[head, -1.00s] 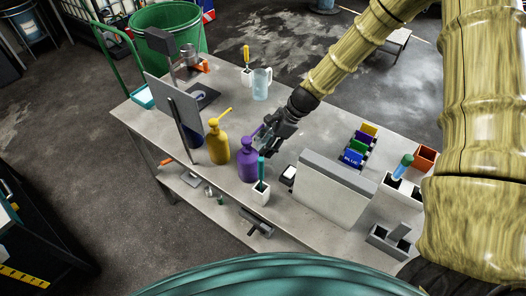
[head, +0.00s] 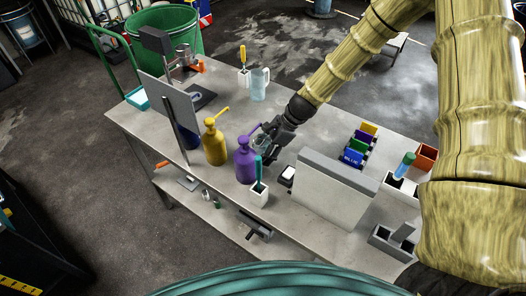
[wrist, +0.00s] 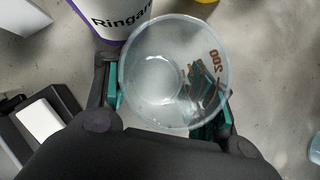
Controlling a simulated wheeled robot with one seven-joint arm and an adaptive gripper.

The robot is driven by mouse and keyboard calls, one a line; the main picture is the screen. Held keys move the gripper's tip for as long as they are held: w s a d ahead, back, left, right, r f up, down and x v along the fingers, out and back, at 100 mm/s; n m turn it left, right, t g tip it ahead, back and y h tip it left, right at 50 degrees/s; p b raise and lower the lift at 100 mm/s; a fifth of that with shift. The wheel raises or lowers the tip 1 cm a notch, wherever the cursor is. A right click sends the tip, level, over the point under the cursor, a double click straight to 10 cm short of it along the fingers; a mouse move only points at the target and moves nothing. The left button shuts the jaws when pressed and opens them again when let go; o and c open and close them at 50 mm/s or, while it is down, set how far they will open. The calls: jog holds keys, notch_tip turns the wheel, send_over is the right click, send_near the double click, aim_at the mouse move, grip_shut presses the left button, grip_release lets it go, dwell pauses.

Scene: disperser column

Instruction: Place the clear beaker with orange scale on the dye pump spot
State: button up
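My gripper (head: 266,146) is low over the bench, just right of the purple pump bottle (head: 246,163). In the wrist view a clear beaker (wrist: 160,75) with an orange-brown scale reading 200 sits between my two teal-padded fingers (wrist: 168,102). The pads appear to touch it on both sides, so the gripper looks shut on it. The beaker is seen from above and looks empty. I cannot tell whether its base touches the bench. The purple bottle's white label (wrist: 115,18) is close beside the beaker's rim. No marked dye pump spot can be made out.
A yellow pump bottle (head: 214,146) stands left of the purple one. A white holder (head: 259,194) with a teal-handled tool stands in front. A grey-white box (head: 330,190) and coloured boxes (head: 361,146) stand to the right. A clear pitcher (head: 260,84) stands behind; bench behind my gripper is clear.

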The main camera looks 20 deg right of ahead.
jog(key=shift+o, duration=0.5)
jog(key=shift+r, duration=0.2)
jog(key=b+v, duration=0.3)
jog(key=v, duration=0.9)
